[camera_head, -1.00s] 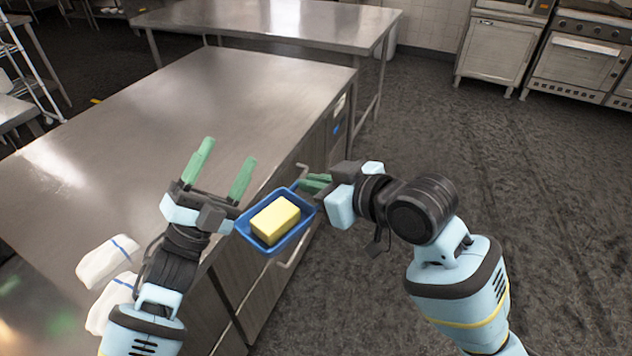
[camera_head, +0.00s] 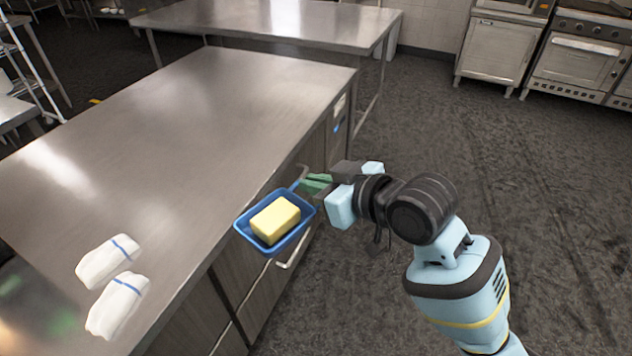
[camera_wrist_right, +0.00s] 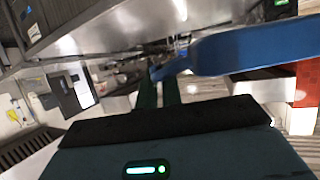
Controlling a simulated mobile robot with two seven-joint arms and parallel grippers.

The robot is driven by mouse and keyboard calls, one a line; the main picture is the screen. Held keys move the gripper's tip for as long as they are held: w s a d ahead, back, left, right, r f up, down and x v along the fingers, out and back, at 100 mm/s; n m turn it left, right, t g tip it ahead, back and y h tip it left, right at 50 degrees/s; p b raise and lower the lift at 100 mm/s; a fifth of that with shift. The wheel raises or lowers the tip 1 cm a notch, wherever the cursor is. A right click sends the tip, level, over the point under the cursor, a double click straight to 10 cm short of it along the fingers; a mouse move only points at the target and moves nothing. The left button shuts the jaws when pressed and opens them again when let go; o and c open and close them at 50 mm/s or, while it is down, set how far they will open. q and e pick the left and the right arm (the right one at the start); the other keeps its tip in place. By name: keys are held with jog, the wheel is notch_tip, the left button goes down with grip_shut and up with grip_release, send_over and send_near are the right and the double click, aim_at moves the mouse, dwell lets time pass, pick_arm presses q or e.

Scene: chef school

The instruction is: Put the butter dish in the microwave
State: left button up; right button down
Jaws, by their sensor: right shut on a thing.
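The butter dish (camera_head: 276,246) is a blue tray with a yellow block of butter (camera_head: 274,220) in it. It is held in the air beside the edge of the steel table, roughly level. My right gripper (camera_head: 307,183) is shut on the dish's rim or handle at its right end. The dish's blue side shows large in the right wrist view (camera_wrist_right: 245,50), with the green fingers (camera_wrist_right: 160,90) at its left end. My left gripper is not in view. I cannot make out a microwave for certain.
A steel table (camera_head: 190,110) fills the left, mostly bare. Two folded white cloths (camera_head: 108,260) lie near its front edge. Drawer handles (camera_head: 297,250) stick out below the dish. An oven (camera_head: 580,65) stands at the back right. The floor (camera_head: 480,160) at right is clear.

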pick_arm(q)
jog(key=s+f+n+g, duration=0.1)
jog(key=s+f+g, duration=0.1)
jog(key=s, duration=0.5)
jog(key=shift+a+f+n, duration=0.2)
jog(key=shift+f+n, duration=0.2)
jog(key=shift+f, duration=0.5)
